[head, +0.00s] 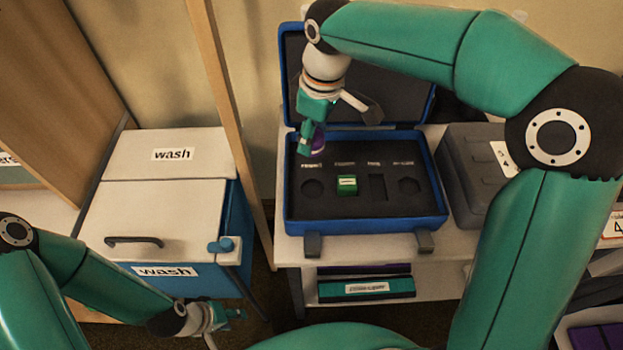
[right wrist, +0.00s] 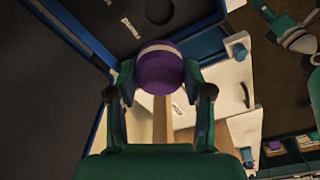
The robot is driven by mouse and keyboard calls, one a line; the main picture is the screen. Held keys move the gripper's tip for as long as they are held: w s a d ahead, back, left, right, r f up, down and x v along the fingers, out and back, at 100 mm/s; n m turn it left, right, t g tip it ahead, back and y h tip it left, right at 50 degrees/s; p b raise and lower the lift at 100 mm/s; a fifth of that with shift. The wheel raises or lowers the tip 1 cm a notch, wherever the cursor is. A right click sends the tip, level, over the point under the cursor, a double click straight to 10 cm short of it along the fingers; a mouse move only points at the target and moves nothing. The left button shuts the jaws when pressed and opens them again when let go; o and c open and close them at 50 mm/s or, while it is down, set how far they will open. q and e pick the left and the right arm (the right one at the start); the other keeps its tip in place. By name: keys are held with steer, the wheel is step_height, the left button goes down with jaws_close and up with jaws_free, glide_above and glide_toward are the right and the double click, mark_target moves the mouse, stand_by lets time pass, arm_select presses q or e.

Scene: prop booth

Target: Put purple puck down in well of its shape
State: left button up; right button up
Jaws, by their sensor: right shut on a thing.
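The purple puck (right wrist: 160,72) is round with a pale band. My right gripper (right wrist: 160,80) is shut on it. In the head view the puck (head: 319,138) is partly hidden by my right gripper (head: 313,138), above the back left of the open blue case (head: 365,226). The case's black foam has a row of wells: a roundish many-sided well (head: 312,187) at left, one holding a green block (head: 347,184), an empty rectangular slot (head: 377,187) and another roundish well (head: 409,186) at right. My left gripper (head: 228,315) is low at left, away from the case; its jaws are unclear.
The case's lid (head: 385,90) stands open behind. A grey case (head: 470,165) sits close on the right. A white and blue wash cabinet (head: 160,205) is at left, beyond a wooden post (head: 238,120). The labels behind the wells are too small to read.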

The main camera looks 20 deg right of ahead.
mark_target(311, 192)
step_height(311, 192, down, 16)
steer(key=shift+r, duration=0.2)
stand_by(0.4)
steer(key=shift+f, duration=0.35)
steer(key=shift+s+f+b, duration=0.25)
steer(key=shift+b, duration=0.25)
steer(key=o, duration=1)
steer(key=shift+f, duration=0.15)
steer(key=shift+o, duration=1)
steer(key=shift+w+f, duration=0.1)
steer(key=shift+w, duration=0.05)
steer(key=shift+r, duration=0.2)
